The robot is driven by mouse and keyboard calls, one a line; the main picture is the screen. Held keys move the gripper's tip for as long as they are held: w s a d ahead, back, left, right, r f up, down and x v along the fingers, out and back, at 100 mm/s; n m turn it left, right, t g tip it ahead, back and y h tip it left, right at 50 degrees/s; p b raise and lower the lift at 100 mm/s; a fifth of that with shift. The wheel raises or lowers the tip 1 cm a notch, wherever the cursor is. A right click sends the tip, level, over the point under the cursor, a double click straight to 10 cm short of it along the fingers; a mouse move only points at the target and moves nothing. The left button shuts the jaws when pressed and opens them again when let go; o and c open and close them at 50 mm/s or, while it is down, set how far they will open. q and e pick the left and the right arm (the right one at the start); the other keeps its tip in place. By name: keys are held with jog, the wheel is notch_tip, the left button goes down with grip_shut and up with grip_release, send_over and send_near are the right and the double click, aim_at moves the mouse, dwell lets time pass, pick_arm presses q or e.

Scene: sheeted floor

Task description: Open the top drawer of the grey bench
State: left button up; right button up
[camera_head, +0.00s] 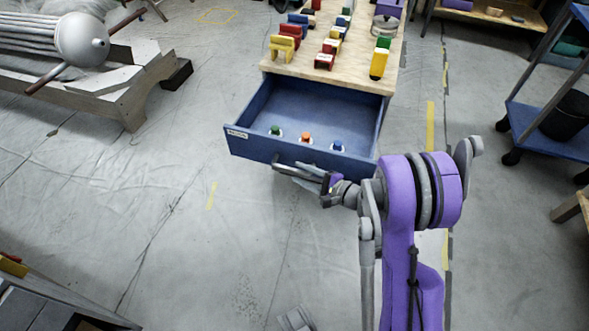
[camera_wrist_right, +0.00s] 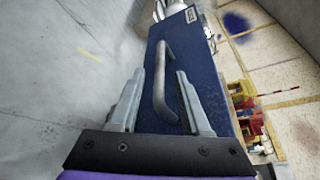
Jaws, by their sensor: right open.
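The bench has a pale wooden top (camera_head: 345,72) and a blue drawer (camera_head: 270,147) that stands well pulled out, its inside showing. Small green, orange and blue knobbed pieces sit inside near the drawer's front. The drawer front has a label at its left end and a grey bar handle (camera_wrist_right: 162,82). My right gripper (camera_head: 302,172) is at the handle in the head view. In the right wrist view the open fingers (camera_wrist_right: 159,85) lie on either side of the handle, apparently not clamped on it. I cannot make out my left gripper.
Coloured blocks (camera_head: 333,47) stand on the bench top. A blue cart (camera_head: 553,122) stands at the right. A wooden stand (camera_head: 125,95) with a grey round-ended machine is at the left. The sheeted floor before the drawer is mostly clear.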

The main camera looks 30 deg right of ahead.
jog(key=v, duration=0.7)
jog(key=shift+p, duration=0.4)
